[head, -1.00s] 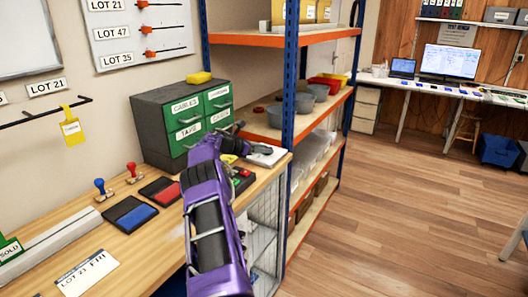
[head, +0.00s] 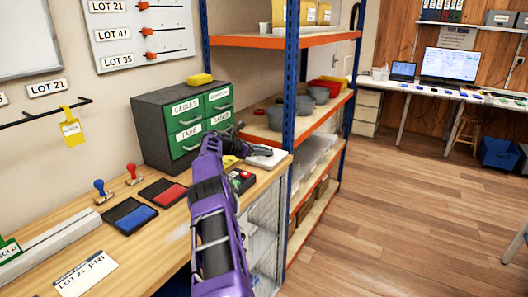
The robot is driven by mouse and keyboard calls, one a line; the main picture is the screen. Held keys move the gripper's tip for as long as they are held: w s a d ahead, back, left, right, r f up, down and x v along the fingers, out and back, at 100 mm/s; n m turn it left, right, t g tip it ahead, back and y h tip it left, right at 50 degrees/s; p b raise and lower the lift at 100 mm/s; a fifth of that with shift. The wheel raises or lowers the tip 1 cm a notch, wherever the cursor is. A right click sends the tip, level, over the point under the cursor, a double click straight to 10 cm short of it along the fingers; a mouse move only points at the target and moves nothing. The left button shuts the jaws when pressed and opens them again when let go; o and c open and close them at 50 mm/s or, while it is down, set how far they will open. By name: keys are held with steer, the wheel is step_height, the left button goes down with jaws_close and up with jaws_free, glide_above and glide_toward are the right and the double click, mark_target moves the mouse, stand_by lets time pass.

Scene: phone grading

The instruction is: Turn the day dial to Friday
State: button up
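My purple arm reaches up from the bottom of the head view. My dark gripper (head: 241,143) is at its far end, beside the green drawer cabinet and above the right end of the bench. Its fingers are small and partly hidden by the arm, so I cannot tell whether they are open or shut. I cannot make out a day dial. A small dark device with red and green parts (head: 241,180) sits just right of the arm. A white card (head: 86,273) reading "LOT 21 FRI" lies at the bench's front left.
The drawer cabinet (head: 160,122) carries a yellow block (head: 199,79). Ink pads, a blue one (head: 132,217) and a red one (head: 165,193), and two stamps lie on the bench. A white pad (head: 267,158) is near the gripper. A blue shelf post (head: 290,90) stands close right.

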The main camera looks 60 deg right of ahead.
steer(key=o, duration=0.4)
steer(key=shift+o, duration=0.2)
steer(key=shift+r, duration=0.1)
steer(key=v, duration=1.7)
steer(key=shift+a, duration=0.2)
